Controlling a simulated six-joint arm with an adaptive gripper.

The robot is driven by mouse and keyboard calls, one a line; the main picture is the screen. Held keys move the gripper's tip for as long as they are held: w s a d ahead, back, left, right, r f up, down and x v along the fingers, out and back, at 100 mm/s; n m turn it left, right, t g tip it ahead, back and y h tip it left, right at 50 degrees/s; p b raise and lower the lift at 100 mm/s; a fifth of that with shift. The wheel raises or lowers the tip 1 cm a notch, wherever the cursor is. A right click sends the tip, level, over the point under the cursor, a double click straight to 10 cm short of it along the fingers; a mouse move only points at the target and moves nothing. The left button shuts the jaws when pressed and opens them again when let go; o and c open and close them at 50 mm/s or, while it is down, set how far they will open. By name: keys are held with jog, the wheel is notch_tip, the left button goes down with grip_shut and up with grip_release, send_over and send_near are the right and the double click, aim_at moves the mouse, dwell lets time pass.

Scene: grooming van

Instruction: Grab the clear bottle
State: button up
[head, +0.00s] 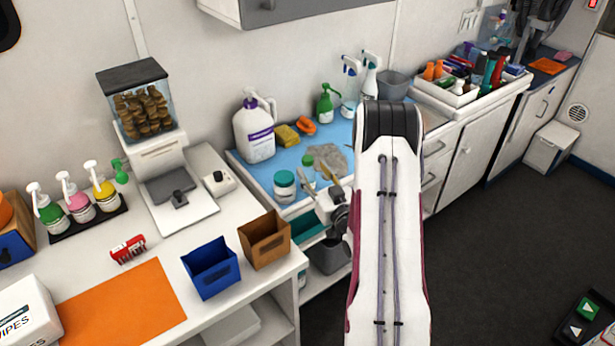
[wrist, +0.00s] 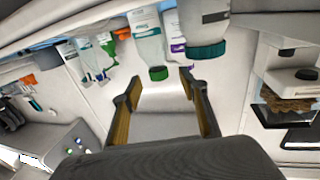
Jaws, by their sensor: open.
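A clear bottle with a green cap (wrist: 148,42) shows in the wrist view, which looks upside down. It lies just beyond the tips of my gripper (wrist: 161,82), between the lines of the two fingers and apart from them. The fingers are spread, with yellow inner pads and nothing between them. In the head view the small green-capped bottle (head: 308,173) stands near the front of the blue mat (head: 262,180). My gripper (head: 322,180) is close to its right there, partly hidden by my arm.
A jar with a teal lid (head: 284,186) stands close left of the bottle. A grey cloth (head: 327,157) lies behind. A white jug (head: 254,135), yellow sponge (head: 287,136) and spray bottles (head: 369,80) stand farther back. Brown (head: 265,244) and blue (head: 211,272) bins are at the front.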

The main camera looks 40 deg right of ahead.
aim_at(310, 163)
jog(key=shift+w, duration=0.15)
jog(key=shift+r+x, duration=0.1)
jog(key=shift+x, duration=0.7)
jog(key=shift+r+x, duration=0.15)
jog(key=shift+x, duration=1.65)
jog(key=shift+d, duration=0.15)
grip_shut()
